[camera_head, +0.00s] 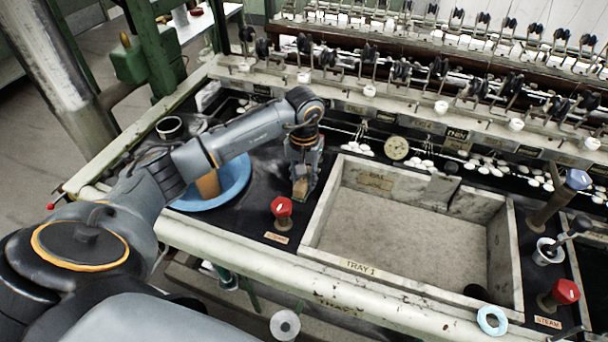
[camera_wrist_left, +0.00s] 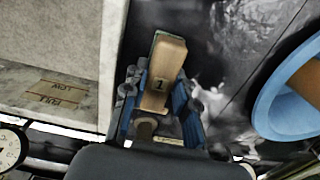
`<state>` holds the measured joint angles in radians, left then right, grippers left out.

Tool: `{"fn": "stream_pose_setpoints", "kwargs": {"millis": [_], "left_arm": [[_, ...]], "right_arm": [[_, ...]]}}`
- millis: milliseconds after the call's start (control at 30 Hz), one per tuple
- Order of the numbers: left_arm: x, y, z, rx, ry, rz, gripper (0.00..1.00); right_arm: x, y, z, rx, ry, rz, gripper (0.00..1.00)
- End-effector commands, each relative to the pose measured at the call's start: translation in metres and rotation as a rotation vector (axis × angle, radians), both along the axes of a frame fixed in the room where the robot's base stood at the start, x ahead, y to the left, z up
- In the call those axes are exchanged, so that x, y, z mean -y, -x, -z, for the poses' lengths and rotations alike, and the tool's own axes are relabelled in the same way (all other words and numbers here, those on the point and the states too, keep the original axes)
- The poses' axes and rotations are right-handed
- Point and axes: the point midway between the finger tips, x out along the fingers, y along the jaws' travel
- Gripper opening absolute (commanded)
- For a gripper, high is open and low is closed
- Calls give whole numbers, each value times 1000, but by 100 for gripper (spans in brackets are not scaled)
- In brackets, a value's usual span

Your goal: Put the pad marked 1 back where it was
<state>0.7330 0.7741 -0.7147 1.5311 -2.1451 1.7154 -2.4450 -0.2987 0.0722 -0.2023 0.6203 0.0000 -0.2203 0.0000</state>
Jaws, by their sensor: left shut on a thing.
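The pad marked 1 (camera_wrist_left: 163,75) is a tan block with a dark "1" on its face. My left gripper (camera_wrist_left: 160,108) is shut on it, with blue-lined fingers on both sides. In the head view the left gripper (camera_head: 302,185) points down just left of the stone basin, over the dark counter, and the pad (camera_head: 300,188) shows small at its fingertips. I cannot tell whether the pad touches the counter. My right gripper is not in view.
The basin labelled TRAY 1 (camera_head: 313,237) lies to the right of the gripper. A red knob (camera_head: 282,208) stands close in front. A blue bowl (camera_head: 240,188) with a tan cylinder (camera_head: 207,184) is to the left. A reeling frame with white cocoons runs behind.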

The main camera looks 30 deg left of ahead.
Motion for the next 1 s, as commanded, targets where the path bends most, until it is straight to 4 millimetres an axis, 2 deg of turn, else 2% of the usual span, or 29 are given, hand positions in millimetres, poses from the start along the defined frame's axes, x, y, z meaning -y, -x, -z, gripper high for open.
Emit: {"fn": "stream_pose_setpoints", "kwargs": {"millis": [367, 400, 467, 500, 833, 933, 1000], "left_arm": [[0, -1, 5, 2, 0, -1, 0], [0, 0, 3, 2, 0, -1, 36], [0, 0, 3, 1, 0, -1, 48], [0, 0, 3, 1, 0, -1, 50], [0, 0, 1, 1, 0, 0, 50], [0, -2, -6, 5, 0, 0, 50], [-1, -2, -18, 7, -2, 0, 50]], "right_arm": [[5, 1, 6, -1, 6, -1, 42], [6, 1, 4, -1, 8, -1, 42], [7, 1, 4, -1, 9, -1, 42], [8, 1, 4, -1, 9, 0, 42], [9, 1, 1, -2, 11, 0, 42], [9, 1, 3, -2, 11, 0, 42], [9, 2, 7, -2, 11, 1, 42]]}}
